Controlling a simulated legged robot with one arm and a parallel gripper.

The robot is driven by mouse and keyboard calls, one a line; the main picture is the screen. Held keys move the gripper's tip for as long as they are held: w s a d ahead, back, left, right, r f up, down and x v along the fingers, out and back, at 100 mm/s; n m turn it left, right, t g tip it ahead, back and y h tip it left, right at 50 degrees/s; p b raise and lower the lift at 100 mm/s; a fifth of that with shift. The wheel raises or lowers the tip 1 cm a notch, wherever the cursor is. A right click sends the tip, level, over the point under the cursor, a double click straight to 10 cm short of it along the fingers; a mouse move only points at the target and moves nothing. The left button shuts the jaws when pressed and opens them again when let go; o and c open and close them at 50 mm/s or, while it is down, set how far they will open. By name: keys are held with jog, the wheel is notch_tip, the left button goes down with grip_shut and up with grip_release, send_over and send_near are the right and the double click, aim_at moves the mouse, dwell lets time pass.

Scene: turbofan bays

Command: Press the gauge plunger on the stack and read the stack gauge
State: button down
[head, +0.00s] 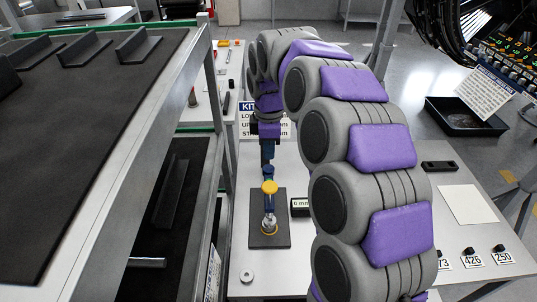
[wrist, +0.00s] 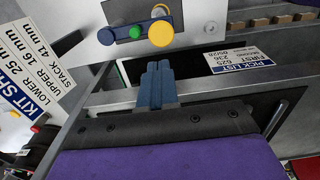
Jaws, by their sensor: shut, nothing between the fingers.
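In the wrist view the shut blue fingers (wrist: 158,68) appear below the yellow cap (wrist: 161,32), with a gap in the picture. I cannot tell whether they touch it in depth. A gauge box (head: 299,207) right of the stack shows "6 mm"; my arm hides part of it.
A kit sign (wrist: 25,60) lists lower 25 mm, upper 16 mm and stack 41 mm. A pick list (wrist: 240,60) hangs nearby. A dark-topped bench (head: 90,130) stands close on the left. A black tray (head: 465,118) lies at the right. My arm arches over the table.

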aim_at(269, 186)
notch_tip(269, 186, down, 12)
jog(key=shift+r+b, duration=0.1)
jog(key=shift+b, duration=0.65)
